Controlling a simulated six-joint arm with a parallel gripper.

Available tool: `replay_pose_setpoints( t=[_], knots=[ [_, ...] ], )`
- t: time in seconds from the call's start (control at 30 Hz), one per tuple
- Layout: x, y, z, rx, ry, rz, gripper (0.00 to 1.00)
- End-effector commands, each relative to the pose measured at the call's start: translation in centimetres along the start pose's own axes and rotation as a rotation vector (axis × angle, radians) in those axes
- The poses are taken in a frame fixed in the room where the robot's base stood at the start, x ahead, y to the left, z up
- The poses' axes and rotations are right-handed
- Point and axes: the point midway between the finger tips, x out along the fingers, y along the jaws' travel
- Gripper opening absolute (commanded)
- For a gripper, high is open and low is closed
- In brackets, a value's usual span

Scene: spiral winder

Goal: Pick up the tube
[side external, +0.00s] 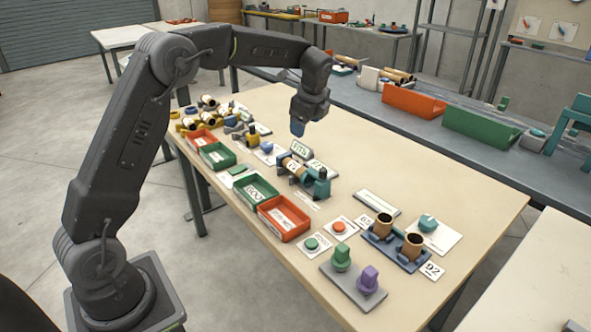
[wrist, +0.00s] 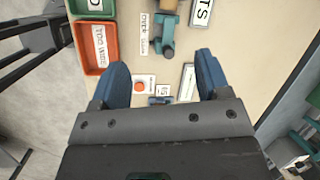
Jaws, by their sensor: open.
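Several tan cardboard tubes are in view, and I cannot tell which one the task means. One tube (side external: 293,167) lies in the teal winder (side external: 321,183) at the middle of the table. Two tubes (side external: 383,224) (side external: 413,243) stand upright in a dark blue holder (side external: 380,242) near the right end. More tubes (side external: 208,101) lie in yellow holders at the far left end. My gripper (side external: 297,128) hangs above the table behind the winder, pointing down. In the wrist view, my gripper (wrist: 162,80) has its blue fingers wide apart, with nothing between them.
Red bins (side external: 284,232) and green bins (side external: 255,206) line the front edge. A red button (side external: 338,227), a green button (side external: 311,244), and green (side external: 341,258) and purple (side external: 368,278) knobs sit near the right front.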

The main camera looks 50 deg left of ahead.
Motion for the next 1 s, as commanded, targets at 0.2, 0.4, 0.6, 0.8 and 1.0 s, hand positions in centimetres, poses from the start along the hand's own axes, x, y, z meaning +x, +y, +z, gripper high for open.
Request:
replay_pose_setpoints(
  t=[0.2,0.4,0.6,0.8,1.0],
  knots=[
    [7.5,-3.1,0.8,0.234,-0.061,0.070,0.70],
    [10.1,-3.7,1.2,0.314,-0.077,0.094,0.70],
    [13.3,-3.4,1.5,0.317,-0.077,0.098,0.70],
    [16.9,-3.2,1.8,0.315,-0.077,0.096,0.70],
    [18.3,-3.1,1.9,0.315,-0.077,0.093,0.70]
  ],
)
